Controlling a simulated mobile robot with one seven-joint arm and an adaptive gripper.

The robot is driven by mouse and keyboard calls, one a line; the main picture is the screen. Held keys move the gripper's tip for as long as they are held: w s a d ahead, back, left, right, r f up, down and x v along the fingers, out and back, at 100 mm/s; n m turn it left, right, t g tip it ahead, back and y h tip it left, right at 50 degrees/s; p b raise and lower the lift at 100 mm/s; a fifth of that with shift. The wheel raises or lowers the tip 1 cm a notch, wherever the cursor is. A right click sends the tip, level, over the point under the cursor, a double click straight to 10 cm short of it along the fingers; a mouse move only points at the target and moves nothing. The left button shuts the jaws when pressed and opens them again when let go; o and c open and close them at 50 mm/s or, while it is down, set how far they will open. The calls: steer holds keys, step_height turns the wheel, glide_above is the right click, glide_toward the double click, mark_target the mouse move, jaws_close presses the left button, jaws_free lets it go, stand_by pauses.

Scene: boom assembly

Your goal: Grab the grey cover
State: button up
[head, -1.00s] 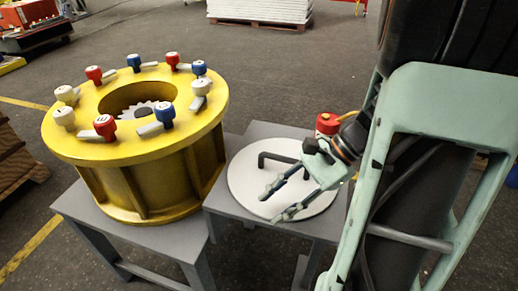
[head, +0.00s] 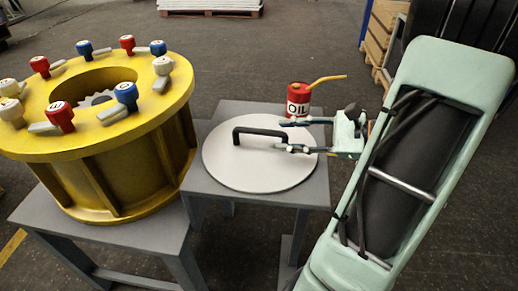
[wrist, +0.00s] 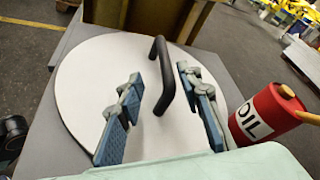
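The grey cover (head: 235,168) is a flat, pale round disc with a black bar handle (head: 262,132). It lies on a small grey table. My gripper (head: 279,135) is open at the right side of the cover, with its fingers pointing left toward the handle. In the wrist view, the cover (wrist: 85,85) fills the middle and the handle (wrist: 160,75) shows in the gap between the two spread fingers of my gripper (wrist: 155,95). The fingers look apart from the handle, and nothing is held.
A red oil can (head: 298,98) with a yellow spout stands behind the cover, close to my gripper. A large yellow ring housing (head: 120,165) with red, blue and white knobs stands on another grey table (head: 110,245) at left. Wooden crates (head: 380,40) stand at the back right.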

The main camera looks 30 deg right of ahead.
mark_target(259, 131)
steer(key=x, duration=0.4)
steer(key=b+x, duration=0.1)
steer(key=x, duration=0.1)
steer(key=b+x, duration=0.1)
steer(key=x, duration=0.1)
steer(key=shift+w+r, duration=0.3)
jaws_close()
steer(key=shift+w+r, duration=0.1)
steer(key=shift+r, duration=0.1)
